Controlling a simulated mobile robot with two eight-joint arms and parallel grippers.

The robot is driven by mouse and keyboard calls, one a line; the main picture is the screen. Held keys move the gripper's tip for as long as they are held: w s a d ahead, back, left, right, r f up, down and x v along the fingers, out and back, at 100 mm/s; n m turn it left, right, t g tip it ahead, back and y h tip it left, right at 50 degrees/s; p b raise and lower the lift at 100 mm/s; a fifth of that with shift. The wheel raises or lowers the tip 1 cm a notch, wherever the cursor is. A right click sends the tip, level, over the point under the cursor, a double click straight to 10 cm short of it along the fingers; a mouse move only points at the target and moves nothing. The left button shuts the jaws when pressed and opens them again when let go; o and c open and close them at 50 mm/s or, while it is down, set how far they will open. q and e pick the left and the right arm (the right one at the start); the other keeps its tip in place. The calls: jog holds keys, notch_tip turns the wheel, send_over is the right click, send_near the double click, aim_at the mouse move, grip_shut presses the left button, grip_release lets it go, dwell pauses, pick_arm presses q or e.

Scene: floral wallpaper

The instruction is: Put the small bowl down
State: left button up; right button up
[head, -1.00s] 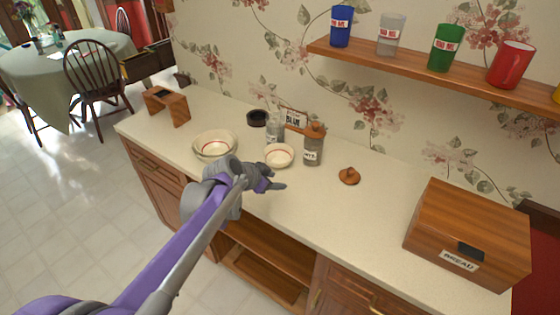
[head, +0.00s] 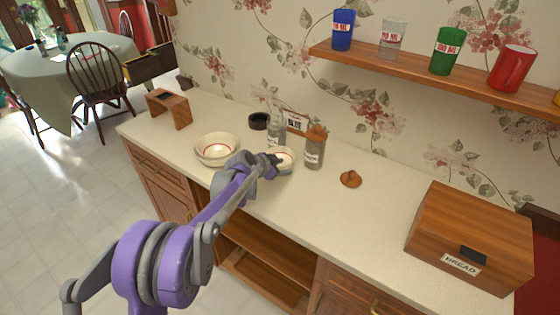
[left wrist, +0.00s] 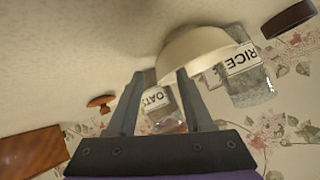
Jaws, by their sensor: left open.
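The small bowl (head: 287,158), cream with a dark red line inside, stands upright on the counter beside a brown-topped jar. My left gripper (head: 273,160) is at the bowl's near left side and hides part of it. In the left wrist view the small bowl (left wrist: 195,48) shows beyond the fingertips, its wall at the right finger. The left gripper (left wrist: 160,73) is open there, its fingers apart. I cannot tell whether a finger touches the bowl. My right gripper is not in view.
A larger bowl (head: 217,148) stands left of the small one. A brown lid (head: 350,179) and a bread box (head: 470,240) lie right. The counter's front middle is clear.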

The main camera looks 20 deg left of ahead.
aim_at(288, 155)
pick_arm(q)
jog(key=x, duration=0.2)
jog(key=shift+w+d+f, duration=0.1)
jog(key=shift+w+f, duration=0.1)
jog(key=shift+w, duration=0.1)
grip_shut()
